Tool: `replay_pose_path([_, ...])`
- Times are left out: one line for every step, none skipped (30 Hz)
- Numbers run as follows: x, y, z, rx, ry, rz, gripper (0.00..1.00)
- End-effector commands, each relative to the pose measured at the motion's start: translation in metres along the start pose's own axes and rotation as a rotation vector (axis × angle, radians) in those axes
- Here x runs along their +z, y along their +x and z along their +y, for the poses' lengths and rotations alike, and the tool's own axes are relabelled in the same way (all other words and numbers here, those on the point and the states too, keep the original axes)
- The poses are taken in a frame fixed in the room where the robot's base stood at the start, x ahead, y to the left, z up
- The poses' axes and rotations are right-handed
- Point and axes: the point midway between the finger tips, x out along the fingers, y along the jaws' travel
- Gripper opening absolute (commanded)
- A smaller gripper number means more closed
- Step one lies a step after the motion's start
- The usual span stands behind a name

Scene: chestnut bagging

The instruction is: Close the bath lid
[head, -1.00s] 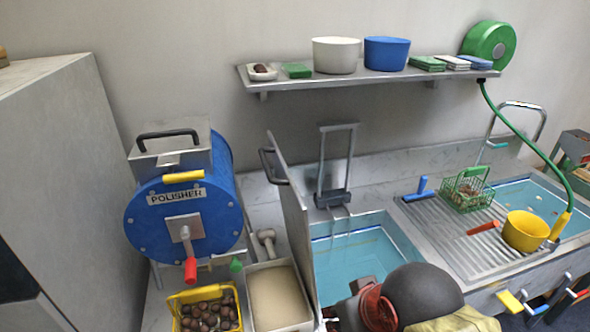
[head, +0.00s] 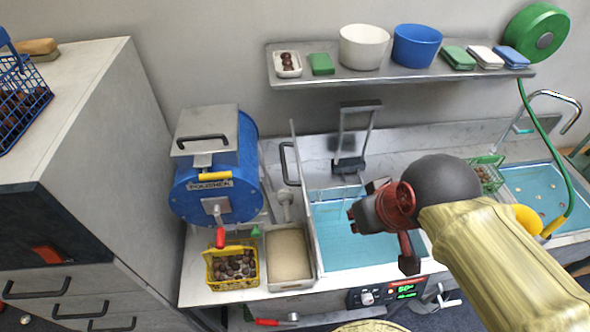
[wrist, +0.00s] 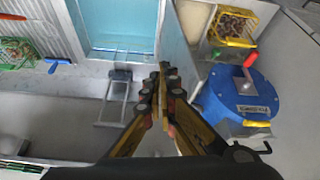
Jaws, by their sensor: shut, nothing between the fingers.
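The bath lid (head: 305,205) is a thin metal panel standing upright along the left edge of the bath. Its black handle (head: 289,163) sticks out on the left side. The bath (head: 345,250) holds blue water and is uncovered. In the wrist view the lid (wrist: 174,35) shows at the right side of the bath (wrist: 118,25). My gripper (wrist: 163,75) is shut and empty, with its tips beside the lid in that picture; I cannot tell whether they touch it. In the head view my arm reaches over the bath from the lower right, and the fingertips are not clear.
The blue polisher (head: 215,190) stands left of the lid. A yellow basket of chestnuts (head: 232,266) and a tan-filled tray (head: 289,258) sit before it. A metal stand (head: 350,140) rises behind the bath. A shelf (head: 400,73) with bowls hangs above.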

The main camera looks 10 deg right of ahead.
Motion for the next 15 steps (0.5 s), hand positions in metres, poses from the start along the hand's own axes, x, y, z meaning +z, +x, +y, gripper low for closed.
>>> replay_pose_path([-0.014,-0.019,-0.002,-0.008,-0.035,-0.013,0.0])
replay_pose_path([-0.019,-0.024,-0.003,-0.014,-0.061,-0.02,0.0])
replay_pose_path([-0.027,-0.032,-0.005,-0.024,-0.104,-0.032,0.0])
replay_pose_path([-0.033,-0.036,-0.008,-0.035,-0.143,-0.044,0.0])
replay_pose_path([-0.041,-0.041,-0.011,-0.048,-0.19,-0.056,0.0])
replay_pose_path([-0.052,-0.045,-0.017,-0.071,-0.272,-0.076,0.0])
replay_pose_path([-0.059,-0.045,-0.021,-0.089,-0.333,-0.091,0.0])
replay_pose_path([-0.065,-0.044,-0.026,-0.108,-0.393,-0.104,0.0])
replay_pose_path([-0.072,-0.042,-0.032,-0.134,-0.475,-0.12,0.0])
replay_pose_path([-0.078,-0.041,-0.037,-0.155,-0.537,-0.131,0.0])
replay_pose_path([-0.084,-0.038,-0.043,-0.177,-0.599,-0.141,0.0])
replay_pose_path([-0.09,-0.034,-0.05,-0.209,-0.684,-0.155,0.0])
replay_pose_path([-0.096,-0.03,-0.055,-0.233,-0.749,-0.163,0.0])
replay_pose_path([-0.101,-0.027,-0.061,-0.26,-0.812,-0.17,0.0])
replay_pose_path([-0.107,-0.022,-0.069,-0.294,-0.898,-0.176,0.0])
